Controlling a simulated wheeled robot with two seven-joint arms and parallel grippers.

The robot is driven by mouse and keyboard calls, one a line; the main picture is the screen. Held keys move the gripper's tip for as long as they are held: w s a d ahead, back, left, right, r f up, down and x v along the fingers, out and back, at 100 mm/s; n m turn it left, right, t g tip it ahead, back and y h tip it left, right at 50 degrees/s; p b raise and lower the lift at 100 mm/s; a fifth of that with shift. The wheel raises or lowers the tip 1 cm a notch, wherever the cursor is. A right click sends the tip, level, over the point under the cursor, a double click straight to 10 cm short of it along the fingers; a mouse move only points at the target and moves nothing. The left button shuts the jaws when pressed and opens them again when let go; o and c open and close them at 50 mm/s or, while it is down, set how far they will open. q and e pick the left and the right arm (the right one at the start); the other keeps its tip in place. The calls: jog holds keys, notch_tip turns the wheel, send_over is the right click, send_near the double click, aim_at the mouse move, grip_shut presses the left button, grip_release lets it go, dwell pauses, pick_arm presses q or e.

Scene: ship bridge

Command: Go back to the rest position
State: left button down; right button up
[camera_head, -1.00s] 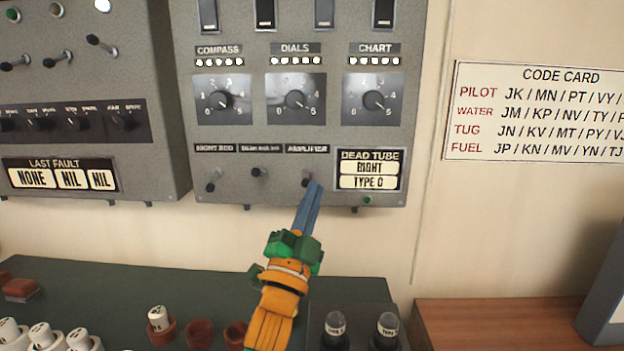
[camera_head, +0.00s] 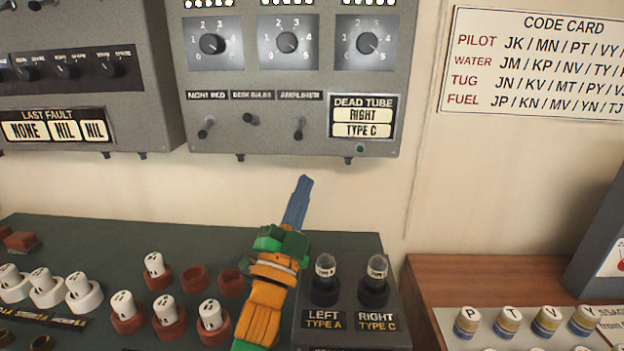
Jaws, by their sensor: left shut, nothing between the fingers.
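My left gripper (camera_head: 303,186) has blue fingers that are shut with nothing between them. It points up over the back of the dark green console, just below the grey wall panel (camera_head: 220,110), and is apart from the panel's toggle switches. The amplifier toggle (camera_head: 299,128) is the nearest one, straight above the fingertips, and its lever hangs downward. My right gripper is not in view.
Two labelled tubes stand in a grey box, left type A (camera_head: 325,283) and right type C (camera_head: 376,283), close right of my left arm. White-capped pegs in red sockets (camera_head: 167,317) stand to its left. A wooden desk (camera_head: 470,268) is at the right.

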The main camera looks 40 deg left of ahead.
pick_arm(q)
jog(key=shift+s+d+f, duration=0.35)
jog(key=shift+s, duration=0.05)
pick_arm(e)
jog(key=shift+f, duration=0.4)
